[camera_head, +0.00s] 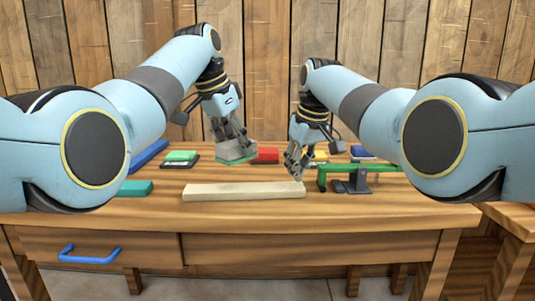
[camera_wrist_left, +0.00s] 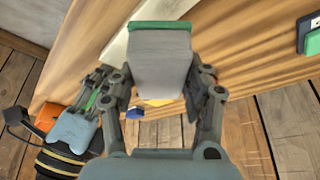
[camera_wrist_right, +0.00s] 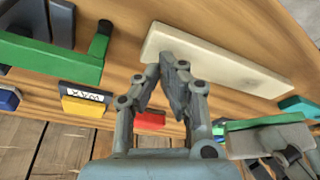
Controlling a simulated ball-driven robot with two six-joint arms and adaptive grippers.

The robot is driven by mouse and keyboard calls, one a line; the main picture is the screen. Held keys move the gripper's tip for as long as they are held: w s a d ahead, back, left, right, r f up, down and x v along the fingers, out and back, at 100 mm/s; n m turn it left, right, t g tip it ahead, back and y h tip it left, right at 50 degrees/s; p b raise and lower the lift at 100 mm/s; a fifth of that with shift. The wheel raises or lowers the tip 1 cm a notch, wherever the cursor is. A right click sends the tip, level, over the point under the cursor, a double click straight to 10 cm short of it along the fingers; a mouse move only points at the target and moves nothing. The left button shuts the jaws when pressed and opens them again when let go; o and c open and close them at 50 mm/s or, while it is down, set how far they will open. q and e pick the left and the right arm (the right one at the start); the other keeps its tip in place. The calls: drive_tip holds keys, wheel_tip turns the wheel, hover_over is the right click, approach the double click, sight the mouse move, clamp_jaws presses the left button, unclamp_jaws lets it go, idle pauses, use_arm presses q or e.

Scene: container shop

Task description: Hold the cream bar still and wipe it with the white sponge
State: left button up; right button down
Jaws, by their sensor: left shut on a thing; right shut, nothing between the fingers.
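The cream bar (camera_head: 243,191) lies flat across the front of the wooden table; it also shows in the left wrist view (camera_wrist_left: 118,48) and the right wrist view (camera_wrist_right: 215,60). My left gripper (camera_head: 234,138) is shut on the white sponge (camera_head: 236,154), a greyish-white block with a green face, behind the bar and apart from it. The sponge fills the middle of the left wrist view (camera_wrist_left: 160,65). My right gripper (camera_head: 296,174) is shut and empty at the bar's right end. In the right wrist view its fingertips (camera_wrist_right: 173,62) overlap the bar's edge; I cannot tell whether they touch it.
A green-armed stand (camera_head: 355,175) is just right of the bar. A red block (camera_head: 266,155), a yellow block labelled WAX (camera_wrist_right: 85,103) and a green block on a dark base (camera_head: 180,157) lie behind. A teal block (camera_head: 134,188) is left. The table front is clear.

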idle(0.4)
drive_tip(key=shift+w+a, duration=0.25)
drive_tip(key=shift+w, duration=0.5)
drive_tip(key=shift+f, duration=0.7)
idle(5.6)
